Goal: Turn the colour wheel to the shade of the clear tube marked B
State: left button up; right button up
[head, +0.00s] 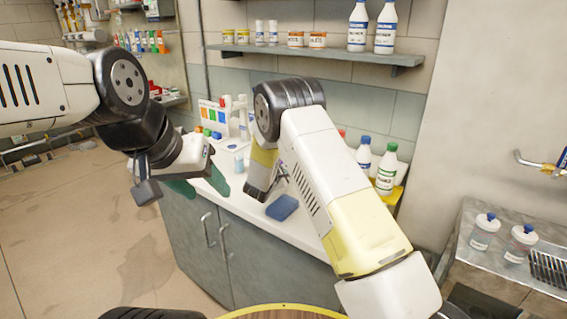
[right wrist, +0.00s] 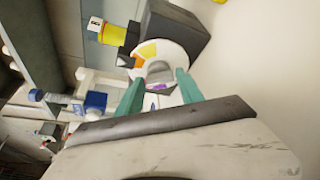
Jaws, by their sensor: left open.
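The colour wheel (right wrist: 147,52), a pale disc with yellow and orange patches, shows in the right wrist view, mounted on a dark grey block (right wrist: 184,32). My right gripper (right wrist: 158,82) has its two teal fingers apart in front of the disc's lower edge; a grey-purple patch shows between the tips. I cannot tell if they touch it. In the head view my right arm hides the wheel and that gripper. My left gripper (head: 203,186) is open and empty over the counter's left end. Clear tubes (head: 242,112) stand at the back; no letter B is readable.
A colour chart (head: 213,116) stands at the back of the white counter (head: 250,207), with coloured caps before it. A blue pad (head: 282,207) lies near the front edge. Capped bottles (head: 386,169) stand to the right. A shelf (head: 315,53) with jars and bottles hangs above.

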grip_shut()
jog(key=shift+n, duration=0.3)
jog(key=n+g, duration=0.1)
jog(key=n+g+h, duration=0.1)
jog(key=shift+a+r+n, duration=0.15)
jog(key=shift+a+n, duration=0.05)
jog(key=shift+n, duration=0.2)
jog(key=shift+w+n+g+h, duration=0.15)
jog(key=shift+n+g+h, duration=0.6)
jog(key=shift+n, duration=0.85)
jog(key=shift+o, duration=2.4)
grip_release()
